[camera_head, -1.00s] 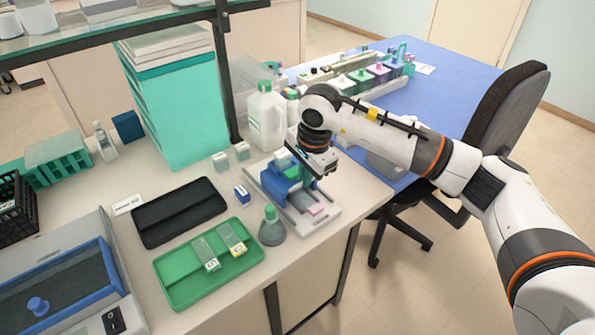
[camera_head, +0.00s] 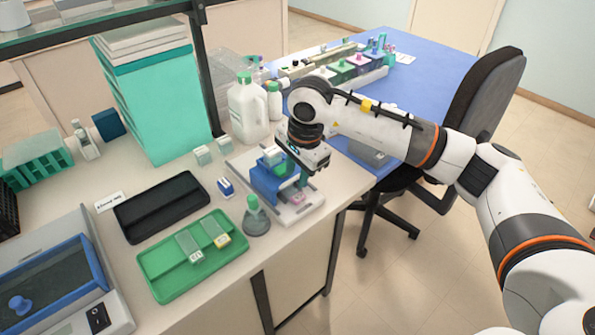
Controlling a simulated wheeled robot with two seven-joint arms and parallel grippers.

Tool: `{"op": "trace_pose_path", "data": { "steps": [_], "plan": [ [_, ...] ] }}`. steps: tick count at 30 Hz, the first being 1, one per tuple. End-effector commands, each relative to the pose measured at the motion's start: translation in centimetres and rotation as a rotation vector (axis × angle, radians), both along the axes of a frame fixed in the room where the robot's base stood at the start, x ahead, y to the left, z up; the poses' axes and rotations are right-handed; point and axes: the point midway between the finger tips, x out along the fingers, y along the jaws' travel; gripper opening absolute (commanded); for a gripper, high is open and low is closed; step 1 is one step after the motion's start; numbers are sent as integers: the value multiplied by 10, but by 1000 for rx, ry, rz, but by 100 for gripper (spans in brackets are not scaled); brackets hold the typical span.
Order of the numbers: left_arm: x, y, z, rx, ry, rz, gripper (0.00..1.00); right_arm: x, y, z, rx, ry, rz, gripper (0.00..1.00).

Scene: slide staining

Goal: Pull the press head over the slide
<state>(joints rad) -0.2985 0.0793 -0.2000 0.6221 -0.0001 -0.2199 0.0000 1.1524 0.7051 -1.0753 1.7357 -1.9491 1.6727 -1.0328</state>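The slide press has a pale grey base (camera_head: 296,219) and a blue press head (camera_head: 268,184) and stands near the table's right edge. A pink-stained slide (camera_head: 298,198) shows at the front right end of the base, partly covered from view. My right gripper (camera_head: 303,179) is low over the press, at the right side of the blue press head. Its fingertips are small and partly hidden, so its opening and any contact with the press head are unclear. My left gripper is not in view.
A green tray (camera_head: 165,265) with two labelled holders and a black tray (camera_head: 160,207) lie further left. White jugs (camera_head: 248,108) stand behind the press. A chair (camera_head: 487,105) is at right.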

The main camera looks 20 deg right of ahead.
Motion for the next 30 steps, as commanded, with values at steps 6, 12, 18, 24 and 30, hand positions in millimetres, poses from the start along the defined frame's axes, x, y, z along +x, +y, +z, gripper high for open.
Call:
{"op": "trace_pose_path", "data": {
  "steps": [6, 12, 18, 24, 30],
  "plan": [
    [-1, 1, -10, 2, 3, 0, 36, -5, -2, 31, 0, -7, 1, 31],
    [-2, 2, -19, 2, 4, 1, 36, -13, -5, 74, 1, -6, 1, 31],
    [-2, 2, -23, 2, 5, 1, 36, -19, -8, 105, 0, -2, -1, 31],
    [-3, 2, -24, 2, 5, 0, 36, -21, -8, 116, 0, 0, -1, 31],
    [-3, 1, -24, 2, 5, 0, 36, -21, -8, 116, 0, 0, -1, 31]
  ]
}}
